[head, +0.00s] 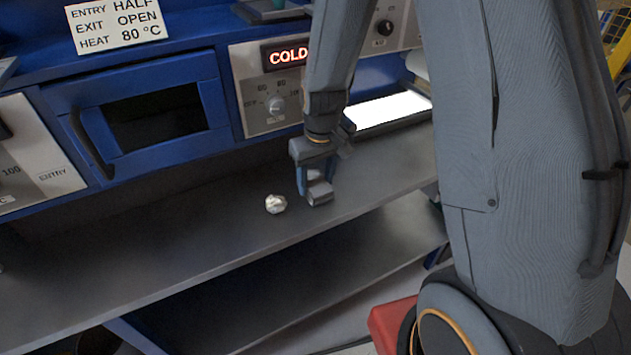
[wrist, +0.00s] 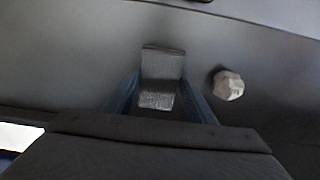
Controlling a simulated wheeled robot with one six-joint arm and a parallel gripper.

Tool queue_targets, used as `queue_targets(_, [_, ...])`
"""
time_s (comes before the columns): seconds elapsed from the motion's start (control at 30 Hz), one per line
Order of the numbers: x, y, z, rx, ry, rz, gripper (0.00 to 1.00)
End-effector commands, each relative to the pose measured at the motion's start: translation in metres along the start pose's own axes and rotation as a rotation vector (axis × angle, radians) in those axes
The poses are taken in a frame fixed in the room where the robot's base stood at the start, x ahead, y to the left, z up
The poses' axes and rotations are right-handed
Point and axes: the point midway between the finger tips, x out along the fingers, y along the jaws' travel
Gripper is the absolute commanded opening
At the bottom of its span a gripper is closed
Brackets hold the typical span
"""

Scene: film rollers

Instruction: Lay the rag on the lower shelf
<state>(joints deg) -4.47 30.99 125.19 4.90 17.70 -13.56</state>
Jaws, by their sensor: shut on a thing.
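My gripper (head: 316,191) points down over the upper shelf, near its front edge.
A crumpled pale ball (head: 276,204) lies on the upper shelf (head: 190,225) just left of my gripper. It also shows in the wrist view (wrist: 228,85). Blue machine with an oven door (head: 155,115) stands behind. A lit white panel (head: 390,112) and red box (head: 392,325) are to the right.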

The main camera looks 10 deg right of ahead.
Motion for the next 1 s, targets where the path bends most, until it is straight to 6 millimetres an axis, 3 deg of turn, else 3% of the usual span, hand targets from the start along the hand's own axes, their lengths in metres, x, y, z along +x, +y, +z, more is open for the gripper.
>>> queue_targets(0.17, [0.004, 0.000, 0.000, 0.000, -0.001, 0.000, 0.29])
queue_targets(0.2, [0.003, 0.000, 0.000, 0.000, 0.000, 0.000, 0.57])
queue_targets(0.3, [0.003, 0.000, 0.000, 0.000, 0.000, 0.000, 0.69])
queue_targets(0.7, [-0.004, 0.000, -0.001, 0.000, 0.001, 0.000, 0.69])
queue_targets(1.0, [-0.047, 0.001, -0.002, 0.000, 0.006, 0.001, 0.69])
